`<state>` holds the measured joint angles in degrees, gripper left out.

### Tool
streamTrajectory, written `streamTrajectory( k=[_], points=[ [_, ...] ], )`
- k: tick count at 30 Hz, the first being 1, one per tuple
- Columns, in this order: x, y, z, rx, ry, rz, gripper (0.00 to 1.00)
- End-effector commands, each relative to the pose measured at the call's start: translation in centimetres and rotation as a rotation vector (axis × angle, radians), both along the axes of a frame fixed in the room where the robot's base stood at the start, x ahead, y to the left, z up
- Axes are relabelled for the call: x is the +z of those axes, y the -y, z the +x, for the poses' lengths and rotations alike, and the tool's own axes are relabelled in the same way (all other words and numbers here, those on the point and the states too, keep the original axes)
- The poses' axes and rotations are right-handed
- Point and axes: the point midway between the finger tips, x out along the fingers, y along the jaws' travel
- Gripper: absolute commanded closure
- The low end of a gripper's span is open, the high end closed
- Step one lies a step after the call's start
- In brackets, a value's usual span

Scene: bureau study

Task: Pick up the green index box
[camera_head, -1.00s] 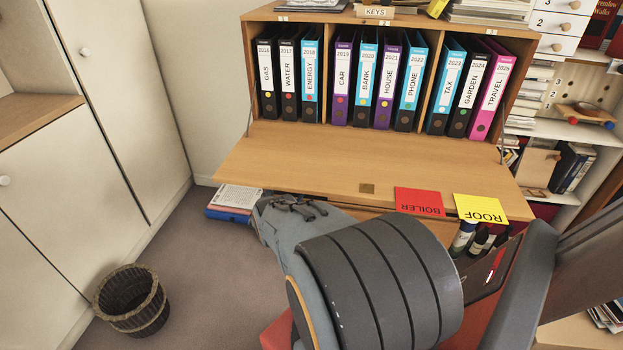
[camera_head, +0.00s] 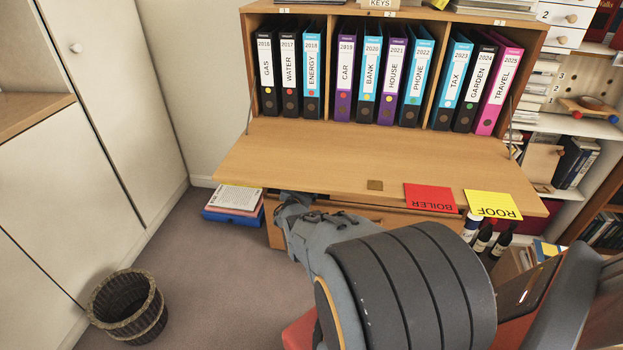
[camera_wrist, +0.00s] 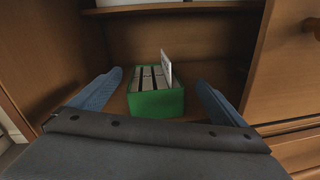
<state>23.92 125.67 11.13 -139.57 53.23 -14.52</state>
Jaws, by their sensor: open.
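The green index box (camera_wrist: 156,103) shows in the wrist view, standing upright on a shelf inside a wooden compartment. It is filled with cards, and one white card stands up higher than the rest. My gripper (camera_wrist: 160,92) is open, with one blue-grey finger on each side of the box and visible gaps between. In the head view my arm reaches under the fold-down desk flap, and the box and the fingertips are hidden there.
The wooden desk flap (camera_head: 300,160) sticks out above my arm, with a red BOILER folder (camera_head: 430,197) and a yellow ROOF folder (camera_head: 492,204) at its edge. Ring binders (camera_head: 370,75) stand behind. A wicker basket (camera_head: 127,305) and blue books (camera_head: 233,203) are on the floor.

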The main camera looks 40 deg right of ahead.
Motion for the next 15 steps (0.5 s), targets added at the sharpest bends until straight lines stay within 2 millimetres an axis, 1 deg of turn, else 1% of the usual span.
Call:
streamTrajectory(
  k=[1, 10, 15],
  points=[
    [-0.6, -0.3, -0.1, 0.015, -0.024, -0.021, 0.04],
    [-2.6, -1.7, -0.4, 0.090, -0.137, -0.126, 0.04],
    [-2.9, -1.2, 0.1, 0.102, -0.152, -0.144, 0.04]
  ],
)
